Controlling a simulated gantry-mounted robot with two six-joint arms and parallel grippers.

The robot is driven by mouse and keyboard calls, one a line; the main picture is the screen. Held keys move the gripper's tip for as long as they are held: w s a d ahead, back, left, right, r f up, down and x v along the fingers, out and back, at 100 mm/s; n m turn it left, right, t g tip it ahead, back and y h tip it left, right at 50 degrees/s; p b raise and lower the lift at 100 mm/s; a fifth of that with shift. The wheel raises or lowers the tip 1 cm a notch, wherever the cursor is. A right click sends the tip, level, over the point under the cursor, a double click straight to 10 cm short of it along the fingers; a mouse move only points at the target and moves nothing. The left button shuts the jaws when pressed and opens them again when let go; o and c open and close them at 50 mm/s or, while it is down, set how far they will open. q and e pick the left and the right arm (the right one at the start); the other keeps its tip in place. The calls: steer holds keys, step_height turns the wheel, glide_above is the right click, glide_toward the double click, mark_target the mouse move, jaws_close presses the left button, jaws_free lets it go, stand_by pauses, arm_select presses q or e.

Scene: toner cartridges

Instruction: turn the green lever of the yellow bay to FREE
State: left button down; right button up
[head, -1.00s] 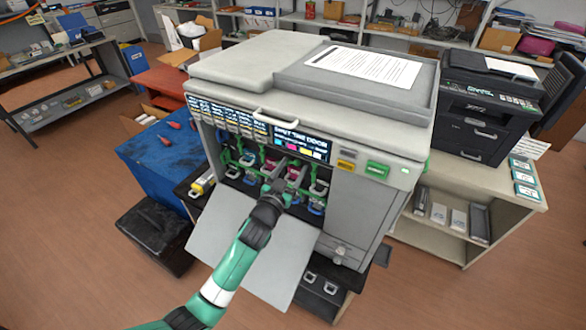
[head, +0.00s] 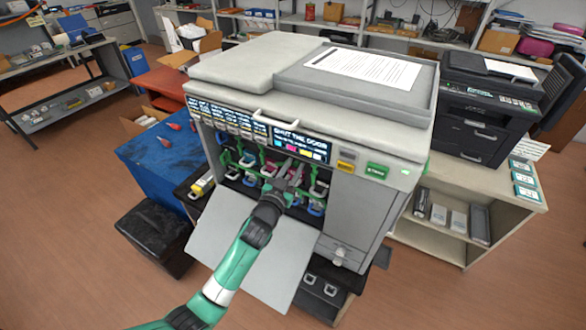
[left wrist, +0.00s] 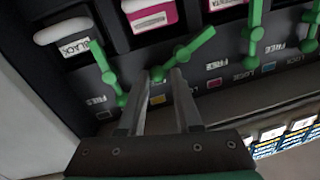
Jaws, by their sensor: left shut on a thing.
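The green lever (left wrist: 196,43) of the yellow bay lies diagonally in the left wrist view, its upper end leaning right. A small yellow square (left wrist: 157,99) marks this bay and shows between my fingers. My left gripper (left wrist: 165,76) is shut on the lever's lower end near its green knob. In the head view my left gripper (head: 290,172) reaches into the printer's open front and hides part of the levers there. FREE and LOCK are printed by the levers, but the print by the yellow one is partly hidden. My right gripper is not in view.
Another green lever (left wrist: 108,70) stands close on the left, and a third (left wrist: 253,32) to the right. A pink-labelled cartridge (left wrist: 150,20) sits above the held lever. The printer's door (head: 245,255) hangs open under my arm. A display (head: 300,140) is above the bays.

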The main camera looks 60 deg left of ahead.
arm_select(q)
steer(key=f+m+b, duration=0.1)
steer(key=m, duration=0.1)
steer(key=shift+d+f+m, duration=0.1)
steer(key=shift+f+m, duration=0.3)
steer(key=c, duration=0.6)
jaws_free()
steer(key=shift+o, duration=0.2)
steer(key=shift+r, duration=0.25)
